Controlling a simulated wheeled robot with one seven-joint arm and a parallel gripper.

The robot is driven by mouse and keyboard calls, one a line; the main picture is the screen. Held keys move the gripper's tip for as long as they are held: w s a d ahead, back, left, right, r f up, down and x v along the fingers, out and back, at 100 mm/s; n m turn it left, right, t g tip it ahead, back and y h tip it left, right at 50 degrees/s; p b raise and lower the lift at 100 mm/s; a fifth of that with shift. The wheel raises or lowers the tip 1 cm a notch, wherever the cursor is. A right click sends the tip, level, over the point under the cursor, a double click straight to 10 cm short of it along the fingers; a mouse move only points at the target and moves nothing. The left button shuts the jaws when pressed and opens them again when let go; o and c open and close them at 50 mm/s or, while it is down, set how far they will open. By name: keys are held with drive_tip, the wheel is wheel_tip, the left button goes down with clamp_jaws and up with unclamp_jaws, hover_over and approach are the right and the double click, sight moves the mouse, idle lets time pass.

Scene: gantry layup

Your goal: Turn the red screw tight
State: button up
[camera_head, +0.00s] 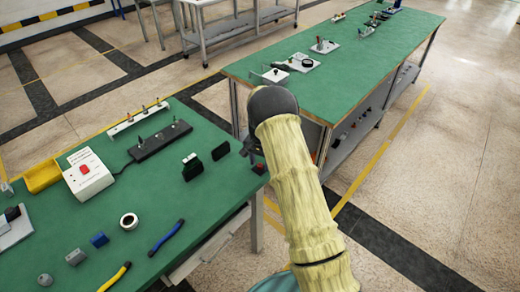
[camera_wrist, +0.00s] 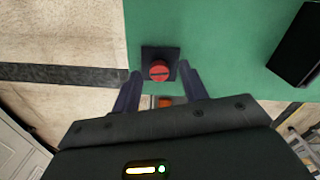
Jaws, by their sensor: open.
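The red screw (camera_wrist: 160,70) has a slotted round head and sits in a dark square block (camera_wrist: 150,52) near the edge of the green table (camera_wrist: 222,40). My gripper (camera_wrist: 160,82) is open in the wrist view, with one finger on each side just below the screw in the picture. I cannot tell whether the fingers touch the block. In the head view the red screw (camera_head: 260,168) shows small at the right corner of the near table, beside my arm. My gripper is mostly hidden there behind my arm.
A black block (camera_wrist: 298,45) stands to the right in the wrist view. The near table (camera_head: 190,215) also holds pliers (camera_head: 166,238), a tape roll (camera_head: 129,221), a white box with a red switch (camera_head: 87,174) and a yellow bin (camera_head: 42,176). A second green table (camera_head: 350,70) stands behind.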

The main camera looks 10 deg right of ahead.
sight(260, 165)
wheel_tip(260, 165, up, 17)
drive_tip(key=b, duration=0.1)
idle(0.3)
idle(0.4)
drive_tip(key=s+r+n+t+p, duration=0.1)
drive_tip(key=s+r+n, duration=0.1)
drive_tip(key=s, duration=1.3)
drive_tip(key=s+r+n+t+p, duration=0.1)
drive_tip(key=s+n, duration=0.4)
drive_tip(key=s, duration=1)
drive_tip(key=shift+d+r+t+p, duration=0.3)
drive_tip(key=shift+d+r+p, duration=0.05)
drive_tip(key=shift+r+p, duration=0.2)
